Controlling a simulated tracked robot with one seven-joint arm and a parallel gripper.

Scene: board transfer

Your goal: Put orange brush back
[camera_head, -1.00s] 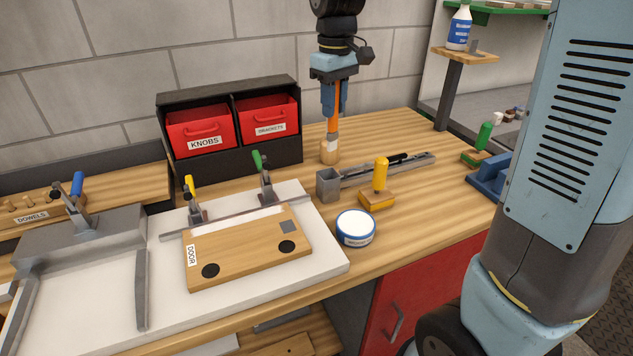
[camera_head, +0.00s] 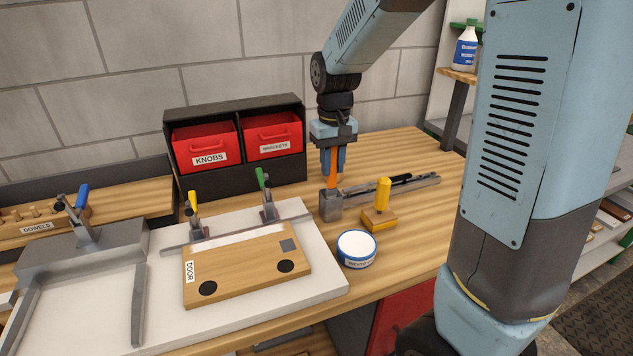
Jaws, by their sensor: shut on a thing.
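My gripper (camera_head: 333,168) is shut on the orange brush (camera_head: 332,178), which it holds upright by the handle. The brush stands at the open top of a small grey metal holder (camera_head: 330,206) on the bench. Only part of the orange handle shows. Its ferrule and bristles are hidden, seemingly inside the holder, though how deep they reach cannot be told.
A long grey tray (camera_head: 415,187) with a black tool runs right from the holder. A yellow-handled brush (camera_head: 381,207) and a round white tin (camera_head: 357,249) stand in front. Red bins (camera_head: 206,147) stand behind left; a clamped door board (camera_head: 245,267) lies front left.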

